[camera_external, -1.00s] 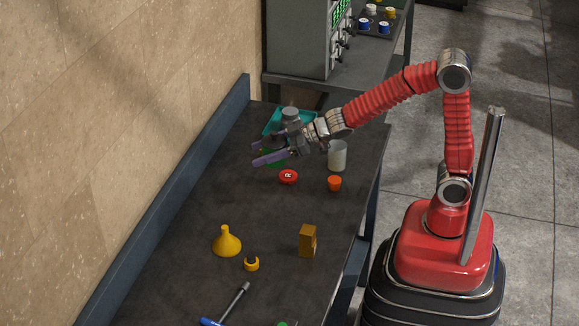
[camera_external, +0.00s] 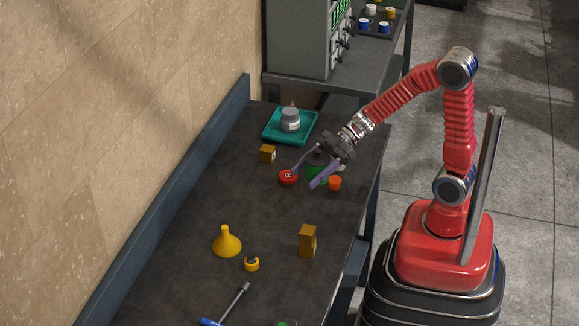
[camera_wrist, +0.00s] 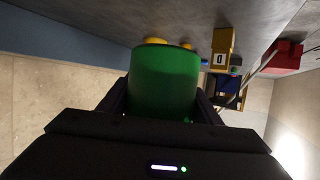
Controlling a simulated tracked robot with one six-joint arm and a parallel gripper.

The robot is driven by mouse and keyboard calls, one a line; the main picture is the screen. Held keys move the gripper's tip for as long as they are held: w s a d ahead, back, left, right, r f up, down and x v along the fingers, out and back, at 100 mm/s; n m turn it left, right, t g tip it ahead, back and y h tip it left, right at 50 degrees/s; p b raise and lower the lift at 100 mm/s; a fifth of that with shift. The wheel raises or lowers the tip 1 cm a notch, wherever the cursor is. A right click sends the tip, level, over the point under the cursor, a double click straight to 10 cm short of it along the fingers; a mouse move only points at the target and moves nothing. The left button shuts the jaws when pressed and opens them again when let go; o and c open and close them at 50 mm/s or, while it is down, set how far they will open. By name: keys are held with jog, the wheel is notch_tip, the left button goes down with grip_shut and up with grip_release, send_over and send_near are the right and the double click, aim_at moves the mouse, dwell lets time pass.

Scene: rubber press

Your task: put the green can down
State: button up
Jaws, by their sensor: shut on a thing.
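The green can (camera_wrist: 165,82) fills the middle of the wrist view, between the two dark fingers. In the outside view my gripper (camera_external: 306,178) is shut on the can, and only a green part (camera_external: 316,173) shows between the purple-grey fingers. The gripper is over the far half of the dark table (camera_external: 200,205), between a red round thing (camera_external: 288,177) and an orange cup (camera_external: 334,184). I cannot tell whether the can touches the table.
A teal tray (camera_external: 270,138) holds a grey jar (camera_external: 290,120). A small brown box (camera_external: 267,153) stands near it. A pale cup is mostly hidden behind my gripper. The middle left is clear.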

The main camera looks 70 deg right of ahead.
jog(key=shift+n+g+y, duration=0.3)
jog(key=shift+n+g, duration=0.2)
jog(key=s, duration=0.1)
jog(key=s+a, duration=0.1)
jog(key=s+a+f, duration=0.1)
jog(key=shift+s, duration=0.35)
jog(key=shift+f, duration=0.1)
jog(key=shift+f, duration=2.8)
jog(key=shift+f, duration=2.1)
